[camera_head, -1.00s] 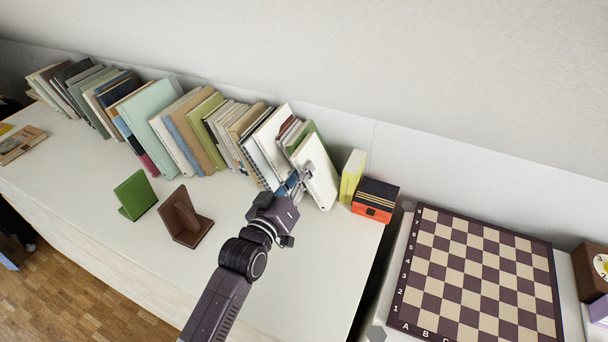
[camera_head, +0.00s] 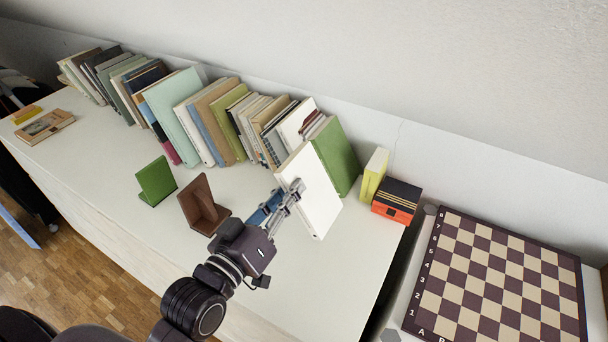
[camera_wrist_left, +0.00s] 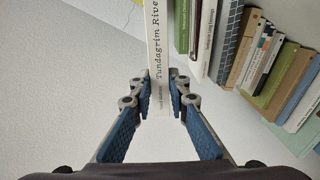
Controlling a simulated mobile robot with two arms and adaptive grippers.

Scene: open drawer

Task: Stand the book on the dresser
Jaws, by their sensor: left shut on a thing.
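My left gripper (camera_head: 294,192) is shut on a white book (camera_head: 313,200), which it holds upright, slightly tilted, in front of the row on the white dresser top (camera_head: 105,175). Whether the book's lower edge touches the top is unclear. In the left wrist view the white book's spine (camera_wrist_left: 158,45), lettered "Tundagrim River", is between the two blue-padded fingers of the left gripper (camera_wrist_left: 160,88). A green book (camera_head: 337,158) stands at the right end of the row, behind the white book. My right gripper is not in view.
A leaning row of books (camera_head: 180,120) runs along the wall. A green bookend (camera_head: 156,181) and a brown bookend (camera_head: 201,205) stand in front. A yellow book (camera_head: 374,174) and an orange-black box (camera_head: 397,201) stand right. A chessboard (camera_head: 500,275) lies beyond the dresser's edge.

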